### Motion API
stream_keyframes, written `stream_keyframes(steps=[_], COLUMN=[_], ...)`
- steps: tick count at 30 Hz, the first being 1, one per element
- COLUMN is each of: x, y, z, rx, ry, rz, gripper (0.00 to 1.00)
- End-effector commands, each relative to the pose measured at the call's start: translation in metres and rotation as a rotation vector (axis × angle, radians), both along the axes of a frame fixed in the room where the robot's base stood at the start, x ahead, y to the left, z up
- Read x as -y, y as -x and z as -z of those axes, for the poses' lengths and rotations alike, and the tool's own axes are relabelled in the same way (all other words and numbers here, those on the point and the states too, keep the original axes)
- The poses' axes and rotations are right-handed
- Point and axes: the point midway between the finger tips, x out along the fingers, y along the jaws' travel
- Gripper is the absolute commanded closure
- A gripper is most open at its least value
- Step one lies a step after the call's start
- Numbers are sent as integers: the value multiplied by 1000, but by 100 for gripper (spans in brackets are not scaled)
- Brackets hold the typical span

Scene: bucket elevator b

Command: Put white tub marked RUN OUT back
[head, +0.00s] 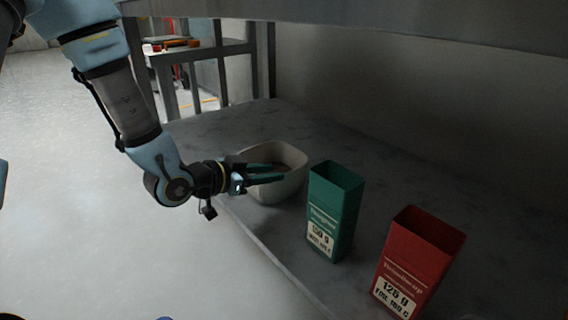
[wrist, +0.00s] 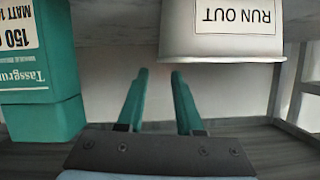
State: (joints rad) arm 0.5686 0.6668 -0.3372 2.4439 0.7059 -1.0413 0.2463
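The white tub marked RUN OUT (head: 270,195) stands on the grey shelf, left of a green container. Something brownish shows inside it. In the wrist view, which is upside down, the tub (wrist: 220,40) is at the upper right with its label inverted. My gripper (head: 283,172) has green fingers that overlap the tub's opening in the head view. In the wrist view the fingers of my gripper (wrist: 161,72) are apart with nothing between them, at the rim's level or above it. I cannot tell whether they touch the tub.
The green container (head: 334,210) stands close right of the tub; it also shows in the wrist view (wrist: 45,75). A red container (head: 415,260) stands farther right. An overhead beam (head: 380,22) and the rear wall bound the shelf (head: 235,125). Shelf behind the tub is clear.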

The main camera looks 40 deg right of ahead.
Motion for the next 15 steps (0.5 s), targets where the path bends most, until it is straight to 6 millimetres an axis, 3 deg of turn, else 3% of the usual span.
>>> stream_keyframes(steps=[6,15], x=[-33,-43], y=[-1,-1], z=[-13,-15], rx=[0,0], ry=[-2,0], rz=[-2,0], gripper=[65,65])
